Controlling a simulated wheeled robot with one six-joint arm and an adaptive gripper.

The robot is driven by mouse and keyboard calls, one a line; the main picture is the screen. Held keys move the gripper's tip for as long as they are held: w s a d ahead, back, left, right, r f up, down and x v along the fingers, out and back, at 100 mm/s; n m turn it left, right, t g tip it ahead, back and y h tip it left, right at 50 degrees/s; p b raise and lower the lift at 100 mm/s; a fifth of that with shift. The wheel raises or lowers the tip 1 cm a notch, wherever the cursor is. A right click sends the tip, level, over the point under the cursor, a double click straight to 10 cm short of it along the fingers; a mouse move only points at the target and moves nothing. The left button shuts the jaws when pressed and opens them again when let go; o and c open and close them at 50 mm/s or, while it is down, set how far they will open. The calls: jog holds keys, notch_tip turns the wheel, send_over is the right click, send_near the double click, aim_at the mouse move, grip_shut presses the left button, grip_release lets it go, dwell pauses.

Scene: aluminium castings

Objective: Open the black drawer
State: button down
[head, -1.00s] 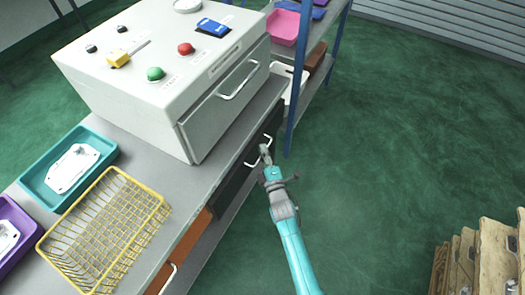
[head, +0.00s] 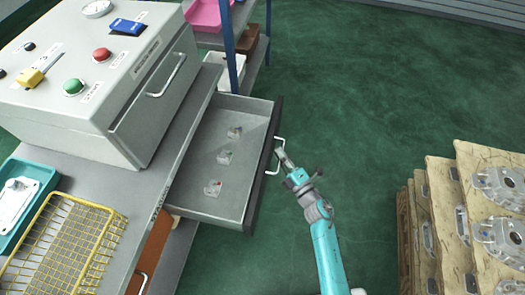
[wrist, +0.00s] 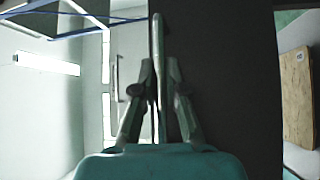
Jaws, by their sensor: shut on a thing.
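The black drawer (head: 262,165) is pulled well out from under the grey worktop in the head view. My gripper (head: 282,156) is at this handle, to the right of the front, shut on the bar. In the wrist view my gripper's fingers (wrist: 158,95) close around the handle bar, beside the dark drawer front (wrist: 220,60).
A grey control box (head: 100,75) stands on the worktop, with a yellow wire basket (head: 65,250) and a teal tray (head: 48,178) nearby. An orange drawer (head: 150,255) is shut. Stacked castings on boards (head: 445,205) stand at the right. Green floor is clear between.

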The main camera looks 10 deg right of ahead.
jog(key=shift+s+d+f, duration=0.1)
jog(key=shift+s+d, duration=0.25)
jog(key=shift+d, duration=0.55)
jog(key=shift+s+d, duration=0.3)
jog(key=shift+d, duration=0.55)
jog(key=c, duration=1.2)
grip_release()
jog(key=v, duration=1.2)
jog(key=s+r+m+g+h, duration=0.1)
jog(key=s+r+m, duration=0.4)
jog(key=s, duration=0.5)
jog(key=s+a+r+m+g+h, duration=0.1)
jog(key=s+r+m+h, duration=0.3)
jog(key=s+m, duration=0.5)
jog(key=s+a+r+m+h, duration=0.1)
jog(key=s+r+m+h, duration=0.2)
jog(key=s+r+m, duration=0.4)
jog(key=s, duration=0.4)
jog(key=shift+s+r+g, duration=0.25)
jog(key=shift+s+g, duration=0.15)
